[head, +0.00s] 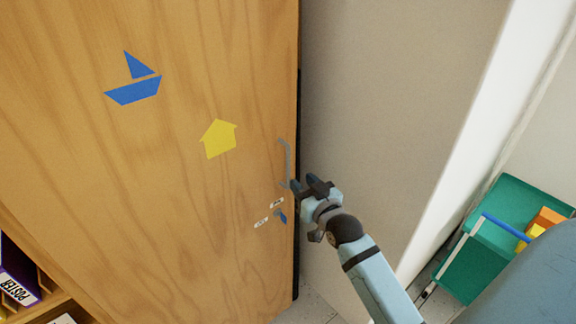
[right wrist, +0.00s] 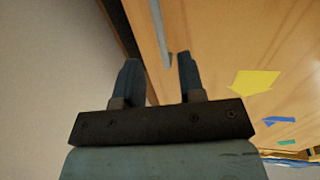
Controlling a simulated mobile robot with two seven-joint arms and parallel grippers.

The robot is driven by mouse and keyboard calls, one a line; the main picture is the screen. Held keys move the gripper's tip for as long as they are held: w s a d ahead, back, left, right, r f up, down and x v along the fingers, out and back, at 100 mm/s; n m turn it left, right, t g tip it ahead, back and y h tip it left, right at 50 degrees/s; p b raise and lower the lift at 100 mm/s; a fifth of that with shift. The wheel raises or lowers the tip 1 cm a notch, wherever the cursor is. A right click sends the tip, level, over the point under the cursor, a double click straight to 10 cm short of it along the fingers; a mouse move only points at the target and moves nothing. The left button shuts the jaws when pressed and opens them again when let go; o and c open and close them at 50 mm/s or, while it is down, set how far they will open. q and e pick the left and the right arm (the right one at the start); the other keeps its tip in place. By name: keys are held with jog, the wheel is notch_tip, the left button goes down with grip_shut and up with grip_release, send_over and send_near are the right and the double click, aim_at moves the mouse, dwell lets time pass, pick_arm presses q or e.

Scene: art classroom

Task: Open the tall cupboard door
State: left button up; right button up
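The tall wooden cupboard door (head: 180,190) fills the left of the head view, with a dark strip along its right edge. I cannot tell whether it is fully closed. Its grey bar handle (head: 287,160) stands upright near that edge. My right gripper (head: 303,184) is at the handle's lower end. In the right wrist view its fingers (right wrist: 157,60) are apart, and the handle (right wrist: 160,35) lies in the gap ahead of them, not clamped. A blue key (head: 282,217) shows below the handle, beside small white labels. My left gripper is out of view.
A blue boat (head: 133,90) and a yellow house shape (head: 219,139) are on the door. A pale wall or panel (head: 370,110) stands right of it. A green cart (head: 505,235) with orange and yellow items is at right. A shelf (head: 55,299) is at lower left.

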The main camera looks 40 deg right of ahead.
aim_at(289, 167)
jog(key=w, duration=0.5)
jog(key=w+d, duration=0.1)
jog(key=w, duration=0.2)
jog(key=shift+p, duration=0.4)
jog(key=shift+c, duration=0.2)
grip_shut()
